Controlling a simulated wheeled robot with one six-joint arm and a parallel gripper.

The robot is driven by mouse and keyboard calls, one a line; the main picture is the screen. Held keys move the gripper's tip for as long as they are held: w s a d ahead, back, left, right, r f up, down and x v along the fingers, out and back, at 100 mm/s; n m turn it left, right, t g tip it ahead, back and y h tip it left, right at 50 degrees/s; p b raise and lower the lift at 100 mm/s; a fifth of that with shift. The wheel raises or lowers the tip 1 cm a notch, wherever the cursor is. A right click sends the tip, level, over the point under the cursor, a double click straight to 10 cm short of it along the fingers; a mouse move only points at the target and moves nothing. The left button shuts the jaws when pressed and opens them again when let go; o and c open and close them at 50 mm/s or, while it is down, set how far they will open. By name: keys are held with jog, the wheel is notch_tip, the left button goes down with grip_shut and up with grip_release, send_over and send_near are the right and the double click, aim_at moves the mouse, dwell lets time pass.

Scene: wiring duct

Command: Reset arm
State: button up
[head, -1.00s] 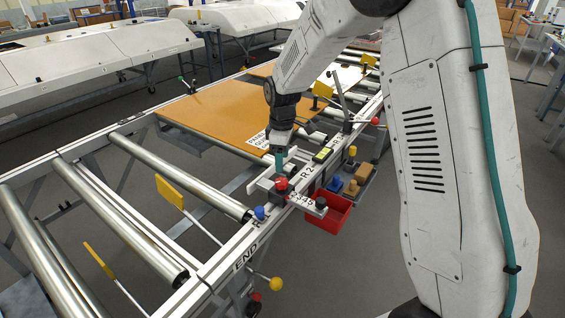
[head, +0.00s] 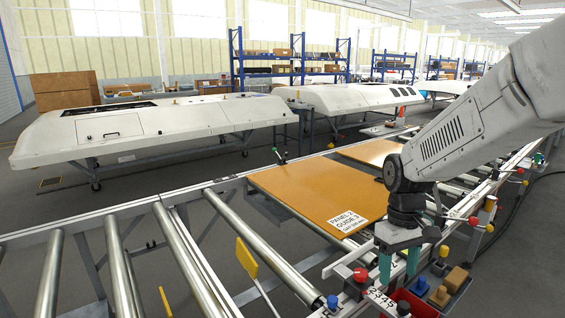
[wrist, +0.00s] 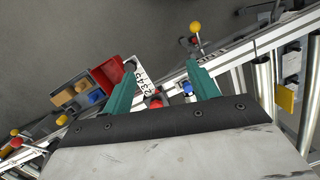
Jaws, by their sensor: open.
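My gripper (head: 398,262) hangs from the white arm at the lower right of the head view, above the edge of the roller frame. Its two teal fingers are apart with nothing between them. In the wrist view my gripper (wrist: 160,85) is also open and empty. Below it are a numbered white strip (wrist: 146,82), a red knob (wrist: 155,103) and a blue knob (wrist: 187,88). The red knob also shows in the head view (head: 360,275), beside the fingers.
A red bin (wrist: 104,70) and a tray of coloured blocks (wrist: 72,95) hang at the frame's side. Rollers (head: 190,265) lie left. White shells (head: 150,125) stand behind.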

jog(key=s+d+r+m+t, duration=0.1)
jog(key=s+r, duration=0.4)
jog(key=s, duration=0.6)
jog(key=s+r+m+t, duration=0.2)
jog(key=s+r, duration=0.3)
jog(key=s, duration=0.5)
jog(key=shift+s+d+r+m+t, duration=0.2)
jog(key=shift+s+d+m+t, duration=0.15)
jog(key=shift+m, duration=0.25)
